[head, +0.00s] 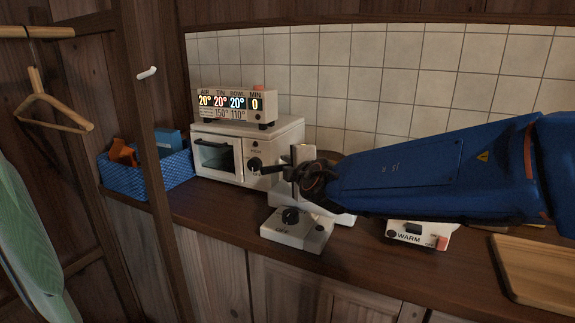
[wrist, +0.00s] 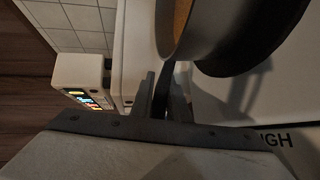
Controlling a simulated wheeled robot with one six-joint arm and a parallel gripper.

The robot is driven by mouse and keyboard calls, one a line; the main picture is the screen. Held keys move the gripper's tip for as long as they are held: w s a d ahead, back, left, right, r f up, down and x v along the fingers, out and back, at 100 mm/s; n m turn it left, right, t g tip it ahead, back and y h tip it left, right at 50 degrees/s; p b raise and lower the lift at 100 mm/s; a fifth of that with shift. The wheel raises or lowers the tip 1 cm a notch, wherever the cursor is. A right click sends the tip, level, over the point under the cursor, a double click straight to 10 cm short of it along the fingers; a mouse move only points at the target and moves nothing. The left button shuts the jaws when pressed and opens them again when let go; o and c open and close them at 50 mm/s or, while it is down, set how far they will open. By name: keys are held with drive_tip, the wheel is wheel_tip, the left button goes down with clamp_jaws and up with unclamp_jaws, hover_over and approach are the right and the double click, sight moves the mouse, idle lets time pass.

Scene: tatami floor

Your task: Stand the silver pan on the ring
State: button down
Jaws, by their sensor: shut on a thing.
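The silver pan (wrist: 168,28) shows at the top of the wrist view, with a tan inside and a pale curved wall. My gripper (wrist: 165,88) is shut on its dark handle. A dark rounded shape (wrist: 245,50) lies right beside the pan wall; I cannot tell whether it is the pan's shaded side or the ring. In the head view a white unit with a black knob marked OFF (head: 297,232) stands on the counter below my gripper (head: 290,172). My blue arm hides its top and most of the pan, so contact with the ring cannot be seen.
A white oven (head: 285,137) with a lit display box (head: 235,104) on it stands behind left. A blue basket (head: 170,175) is further left. A unit marked WARM (head: 420,234) and a wooden board (head: 540,270) are to the right. Tiled wall (head: 400,80) backs the counter.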

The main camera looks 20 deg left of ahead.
drive_tip(key=c, duration=1.7)
unclamp_jaws()
drive_tip(key=shift+s+d+r, duration=0.15)
drive_tip(key=shift+s+d, duration=0.1)
drive_tip(key=shift+s, duration=0.15)
drive_tip(key=v, duration=1.1)
drive_tip(key=shift+d, duration=0.1)
